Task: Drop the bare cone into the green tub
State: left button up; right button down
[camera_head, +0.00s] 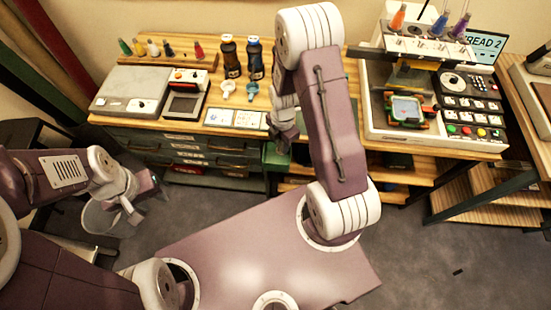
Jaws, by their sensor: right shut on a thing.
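My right gripper (283,140) points down near the front edge of the wooden table, at the centre of the camera_head view. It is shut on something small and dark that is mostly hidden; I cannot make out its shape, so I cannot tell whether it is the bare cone. A green tub (271,158) shows partly just below and beside this gripper, at the table's front edge; the gripper and arm hide the rest. My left gripper (145,196) is at the left, low in front of the drawers, with its fingers apart and nothing seen between them.
Several coloured thread cones (168,49) stand at the table's back left, near a grey scale-like device (128,91). Two dark bottles (231,57) stand behind two small cups. An embroidery machine (440,75) fills the right. A clear bin (98,217) stands below my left gripper.

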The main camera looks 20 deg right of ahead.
jog(key=c, duration=1.1)
grip_release()
jog(key=shift+o, duration=0.2)
notch_tip(320, 180, up, 9)
jog(key=shift+r+p, duration=0.1)
jog(key=shift+p, duration=0.2)
jog(key=a+r+t, duration=0.1)
jog(key=a+r, duration=0.2)
jog(key=r, duration=0.2)
jog(key=s+a+m, duration=0.1)
jog(key=s+m, duration=0.7)
jog(key=m, duration=1.3)
jog(key=shift+s+a+r, duration=0.25)
jog(key=shift+a+r, duration=0.15)
